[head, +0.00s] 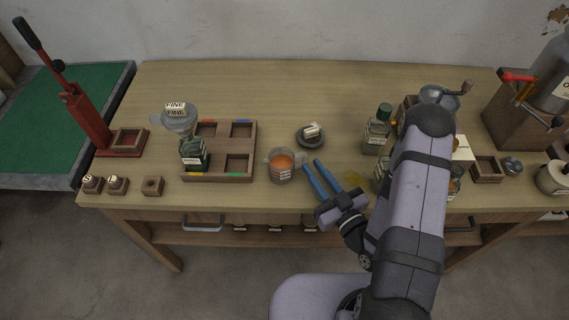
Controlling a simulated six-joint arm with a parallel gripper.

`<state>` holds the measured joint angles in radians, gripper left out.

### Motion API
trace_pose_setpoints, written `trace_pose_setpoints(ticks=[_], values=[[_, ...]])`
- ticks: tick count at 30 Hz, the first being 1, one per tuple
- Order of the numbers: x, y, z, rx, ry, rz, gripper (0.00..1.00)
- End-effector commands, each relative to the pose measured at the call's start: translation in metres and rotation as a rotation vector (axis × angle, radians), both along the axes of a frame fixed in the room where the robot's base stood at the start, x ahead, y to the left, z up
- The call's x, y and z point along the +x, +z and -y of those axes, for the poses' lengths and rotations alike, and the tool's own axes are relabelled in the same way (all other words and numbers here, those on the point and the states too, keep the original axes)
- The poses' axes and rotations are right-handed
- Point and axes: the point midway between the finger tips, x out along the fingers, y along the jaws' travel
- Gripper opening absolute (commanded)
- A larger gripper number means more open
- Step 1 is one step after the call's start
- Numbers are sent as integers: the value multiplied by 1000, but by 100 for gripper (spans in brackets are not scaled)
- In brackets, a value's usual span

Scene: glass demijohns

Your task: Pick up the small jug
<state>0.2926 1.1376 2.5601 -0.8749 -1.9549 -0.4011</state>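The small jug (281,170) is clear, holds orange liquid and has a label on its front. It stands upright near the front edge of the table, left of centre. My gripper (313,165) has two blue fingers, spread with a gap between them and nothing seen in it. The fingertips are just right of the jug, beside its handle side. They look apart from the jug, but their height over the table is hard to tell.
A dark dish (310,141) with a pale roll lies behind the fingertips. A green-capped bottle (376,138) stands at right. The table's (270,85) back is clear.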

Motion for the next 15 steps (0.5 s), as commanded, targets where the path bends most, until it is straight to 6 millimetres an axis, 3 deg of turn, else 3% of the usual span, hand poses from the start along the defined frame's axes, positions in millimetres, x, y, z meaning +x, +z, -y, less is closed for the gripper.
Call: trace_pose_setpoints(ticks=[8, 15], values=[[2, -3, -3, -19, 1, 6, 18], [16, -4, -12, -21, 4, 7, 18]])
